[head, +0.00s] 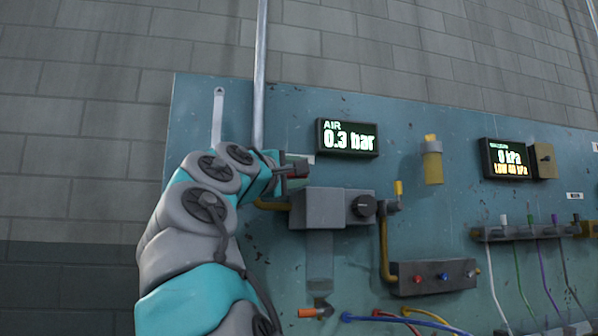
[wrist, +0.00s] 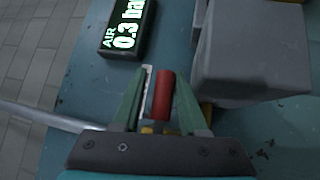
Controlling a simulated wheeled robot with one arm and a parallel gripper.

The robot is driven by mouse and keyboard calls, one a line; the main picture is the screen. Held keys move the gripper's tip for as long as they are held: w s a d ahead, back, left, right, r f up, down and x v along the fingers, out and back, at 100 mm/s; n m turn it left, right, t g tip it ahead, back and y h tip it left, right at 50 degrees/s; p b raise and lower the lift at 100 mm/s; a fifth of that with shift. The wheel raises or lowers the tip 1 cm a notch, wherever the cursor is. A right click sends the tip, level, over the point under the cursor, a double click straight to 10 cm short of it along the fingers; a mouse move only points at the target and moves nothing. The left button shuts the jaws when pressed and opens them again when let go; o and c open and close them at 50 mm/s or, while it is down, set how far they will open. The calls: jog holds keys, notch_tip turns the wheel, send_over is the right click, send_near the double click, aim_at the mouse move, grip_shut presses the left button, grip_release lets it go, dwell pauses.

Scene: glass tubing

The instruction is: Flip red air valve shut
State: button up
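The red air valve handle (wrist: 162,95) shows in the wrist view between the two green fingers of my gripper (wrist: 161,74). A gap shows between the handle and the left finger; the right finger is very close to it, and I cannot tell if they touch. The fingers stand apart, open around the handle. In the head view my gripper (head: 291,172) is at the panel's left part, and the red handle (head: 299,167) shows at its tip. The valve body is mostly hidden. The AIR display (head: 347,138) reads 0.3 bar; it also shows in the wrist view (wrist: 128,28).
A grey regulator box (head: 325,208) with a black knob sits just below my gripper, and appears as a large grey block (wrist: 250,55) in the wrist view. A vertical metal pipe (head: 260,70) runs behind my wrist. A yellow cylinder (head: 432,162) is further right on the blue panel.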

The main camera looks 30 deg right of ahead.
jog(key=shift+o, duration=1)
jog(key=shift+a, duration=0.1)
jog(key=b+v, duration=0.1)
jog(key=v, duration=0.6)
jog(key=shift+s+a, duration=0.25)
jog(key=shift+a, duration=0.05)
jog(key=shift+s, duration=0.1)
